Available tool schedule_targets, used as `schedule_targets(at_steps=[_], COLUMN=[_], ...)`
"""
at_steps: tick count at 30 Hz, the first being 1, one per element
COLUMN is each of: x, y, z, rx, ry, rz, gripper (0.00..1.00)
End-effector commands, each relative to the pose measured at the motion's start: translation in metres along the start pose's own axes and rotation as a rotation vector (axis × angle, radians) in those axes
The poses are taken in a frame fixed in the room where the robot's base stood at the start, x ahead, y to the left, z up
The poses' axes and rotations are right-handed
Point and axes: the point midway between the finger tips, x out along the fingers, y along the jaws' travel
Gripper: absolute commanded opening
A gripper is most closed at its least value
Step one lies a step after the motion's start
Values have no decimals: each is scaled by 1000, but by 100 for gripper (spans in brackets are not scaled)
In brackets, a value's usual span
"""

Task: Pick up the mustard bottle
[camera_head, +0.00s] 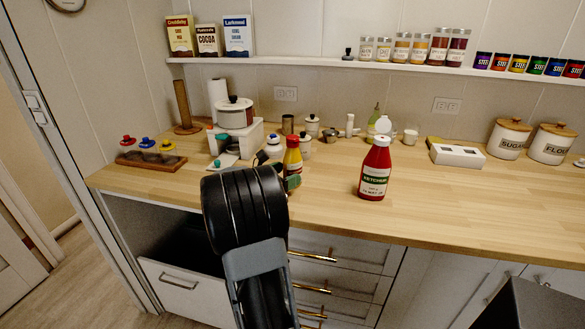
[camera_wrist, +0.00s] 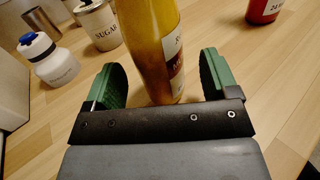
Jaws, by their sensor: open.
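The mustard bottle (camera_wrist: 151,45) is yellow with a label and stands on the wooden counter. In the wrist view it is upright between the two green finger pads of my gripper (camera_wrist: 160,82), which is open, with a gap visible on the left side. The right pad is closer to the bottle; I cannot tell if it touches. In the head view the bottle (camera_head: 292,156) shows a red cap and yellow body, its lower part partly hidden behind my arm. Part of a green finger pad of my gripper (camera_head: 292,183) shows beside it.
A red ketchup bottle (camera_head: 375,172) stands to the right on the counter (camera_head: 450,205). A white blue-capped bottle (camera_wrist: 52,62) and a sugar canister (camera_wrist: 98,25) are left of the gripper. The right front counter is clear.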

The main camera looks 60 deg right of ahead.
Motion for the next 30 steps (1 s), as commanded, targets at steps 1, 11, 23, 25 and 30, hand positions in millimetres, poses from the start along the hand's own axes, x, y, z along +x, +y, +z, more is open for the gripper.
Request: schedule_targets(at_steps=[1, 11, 23, 25, 30], x=[8, 31, 30, 30, 30], y=[-1, 0, 0, 0, 0], z=[-1, 0, 0, 0, 0], rx=[0, -1, 0, 0, 0], ry=[0, 1, 0, 0, 0], rz=[-4, 0, 0, 0, 0], gripper=[80, 80, 59, 53, 36])
